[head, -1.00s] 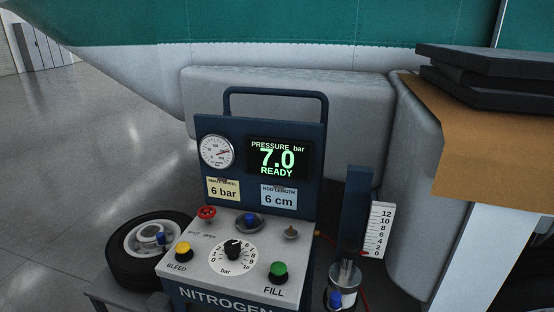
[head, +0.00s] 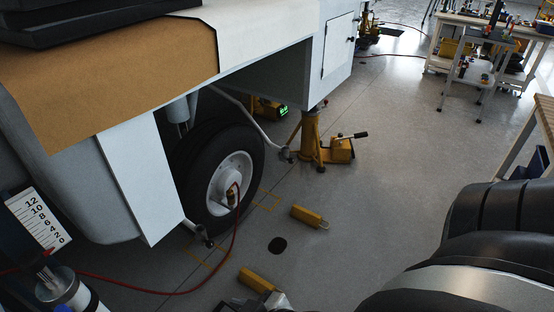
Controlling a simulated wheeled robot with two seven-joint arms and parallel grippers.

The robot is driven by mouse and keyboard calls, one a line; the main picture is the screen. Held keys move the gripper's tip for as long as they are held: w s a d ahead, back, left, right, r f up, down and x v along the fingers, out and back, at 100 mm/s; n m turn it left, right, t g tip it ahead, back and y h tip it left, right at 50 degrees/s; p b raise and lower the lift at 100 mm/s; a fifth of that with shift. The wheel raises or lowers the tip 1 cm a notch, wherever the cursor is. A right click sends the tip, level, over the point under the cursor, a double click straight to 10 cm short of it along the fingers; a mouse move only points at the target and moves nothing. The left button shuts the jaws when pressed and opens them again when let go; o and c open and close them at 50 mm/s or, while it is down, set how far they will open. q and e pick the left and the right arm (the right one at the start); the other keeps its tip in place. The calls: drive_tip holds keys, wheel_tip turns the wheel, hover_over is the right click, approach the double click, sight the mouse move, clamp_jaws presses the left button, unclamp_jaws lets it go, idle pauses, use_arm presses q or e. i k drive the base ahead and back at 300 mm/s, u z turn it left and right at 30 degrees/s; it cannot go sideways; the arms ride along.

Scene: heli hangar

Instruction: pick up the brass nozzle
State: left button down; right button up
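A red hose (head: 228,246) runs from the lower left across the floor and up to the hub of the big wheel (head: 192,170). At the hub, the hose end meets a small brass-coloured fitting (head: 233,191), which may be the brass nozzle; it is too small to tell its shape. My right arm fills the lower right. A grey and black piece at the bottom edge, likely part of my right gripper (head: 272,302), is mostly cut off, well below the wheel. Its fingers cannot be made out. My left gripper is not in view.
Two yellow chocks (head: 310,216) (head: 257,280) lie on the floor, which is clear around the dark round spot (head: 278,245). A yellow jack (head: 311,140) stands behind the wheel. A white panel (head: 140,180) hangs left of it. Work tables (head: 480,70) stand far right.

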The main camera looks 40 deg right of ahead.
sight(230, 195)
drive_tip(key=z, duration=2.5)
drive_tip(key=i, duration=2.95)
drive_tip(key=u, duration=4.2)
drive_tip(key=i, duration=0.5)
